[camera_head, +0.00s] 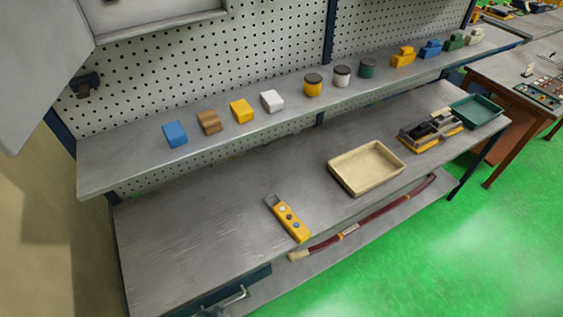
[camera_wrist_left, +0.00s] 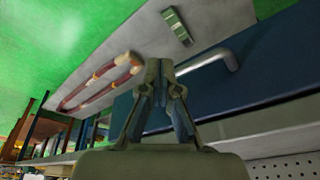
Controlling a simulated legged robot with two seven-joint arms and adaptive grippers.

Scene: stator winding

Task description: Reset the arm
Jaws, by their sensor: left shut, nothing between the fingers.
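My left gripper (camera_wrist_left: 160,68) shows in the left wrist view, its fingertips together and nothing between them. Its tips point toward a blue drawer front (camera_wrist_left: 245,75) with a metal handle (camera_wrist_left: 222,57). I cannot tell whether the gripper touches anything. In the head view neither gripper shows. The grey workbench (camera_head: 190,235) carries a yellow device with buttons (camera_head: 288,217), an empty beige tray (camera_head: 366,167), a black and yellow fixture (camera_head: 430,130) and a green tray (camera_head: 476,111).
The shelf above the bench (camera_head: 130,170) holds coloured blocks, such as a blue one (camera_head: 175,133), and several lidded jars. The bench's left part is clear.

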